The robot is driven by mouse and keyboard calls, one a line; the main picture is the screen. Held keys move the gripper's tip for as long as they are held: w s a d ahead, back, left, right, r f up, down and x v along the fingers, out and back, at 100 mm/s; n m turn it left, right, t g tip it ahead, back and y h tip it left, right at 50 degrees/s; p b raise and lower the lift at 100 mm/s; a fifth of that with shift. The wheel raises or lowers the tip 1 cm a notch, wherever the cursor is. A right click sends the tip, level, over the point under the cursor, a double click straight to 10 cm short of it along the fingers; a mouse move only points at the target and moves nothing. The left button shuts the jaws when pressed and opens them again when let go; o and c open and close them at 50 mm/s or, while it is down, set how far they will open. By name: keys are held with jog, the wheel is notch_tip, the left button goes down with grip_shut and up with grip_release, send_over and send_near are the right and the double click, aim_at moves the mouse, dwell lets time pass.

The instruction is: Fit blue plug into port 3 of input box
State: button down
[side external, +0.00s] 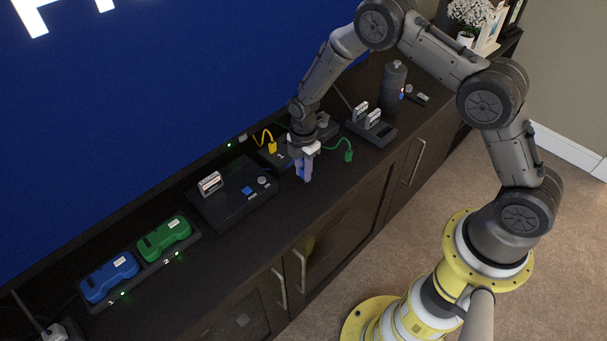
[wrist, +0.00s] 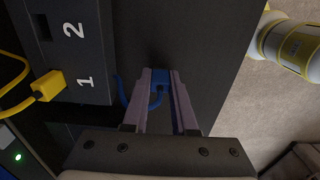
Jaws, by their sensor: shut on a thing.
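My gripper (side external: 304,176) is low over the front part of the cabinet top, fingers pointing down. In the wrist view its fingers (wrist: 160,86) are shut on the blue plug (wrist: 160,75), whose blue cable (wrist: 124,92) loops to the left. The input box (wrist: 84,50) is dark, with white labels 1 and 2; it lies left of the plug, apart from it. A yellow plug (wrist: 49,84) sits at the port by label 1, and the port by label 2 (wrist: 43,27) looks empty. Port 3 is not visible. In the side view my arm partly hides the box (side external: 268,158).
A green plug (side external: 348,155) on its cable lies right of my gripper. A dark console (side external: 235,205) stands left, with blue (side external: 108,276) and green (side external: 164,237) controllers beyond. A dark stand (side external: 372,130) and bottle (side external: 393,85) are at right. The cabinet's front edge is close.

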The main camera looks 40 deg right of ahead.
dwell(0.4)
jog(key=shift+r, duration=0.5)
notch_tip(320, 180, up, 2)
jog(key=shift+r, duration=0.2)
jog(key=s+d+r, duration=0.1)
jog(key=s+r, duration=0.8)
jog(key=s, duration=0.5)
jog(key=w+d+m, duration=0.2)
jog(key=w+m, duration=0.4)
jog(key=m, duration=1.2)
jog(key=shift+w, duration=0.35)
